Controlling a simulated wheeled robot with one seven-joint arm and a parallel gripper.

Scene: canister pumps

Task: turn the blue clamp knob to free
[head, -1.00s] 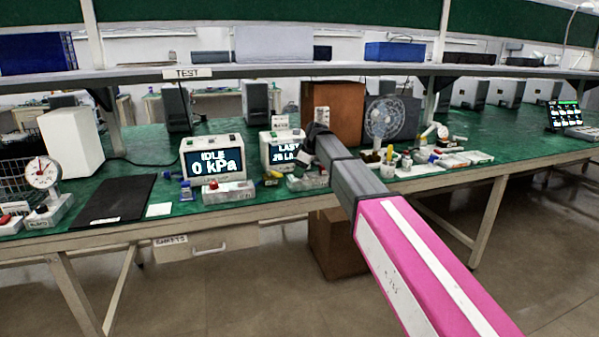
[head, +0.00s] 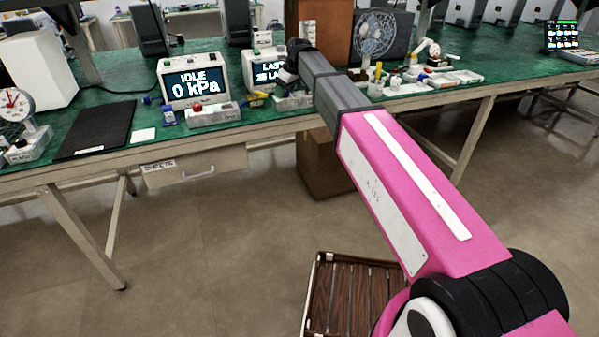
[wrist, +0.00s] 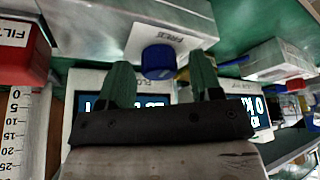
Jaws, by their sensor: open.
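The blue clamp knob (wrist: 158,62) shows in the wrist view on a white block (wrist: 160,38) with a small printed label I cannot read clearly. My gripper (wrist: 161,68) is open, its two green fingers apart to the left and right of the knob in the picture. I cannot tell whether either finger touches it, or how far the knob lies between them in depth. In the head view my gripper (head: 293,62) is a dark shape over the bench by the second display; the knob cannot be made out there, and the fingers are not clear.
The IDLE 0 kPa display (head: 194,80) and the LAST display (head: 265,68) stand on the green bench. A fixture with a red knob (head: 213,114) lies left of my gripper. A red block (wrist: 22,55) and a ruler scale (wrist: 17,130) are at the wrist view's left.

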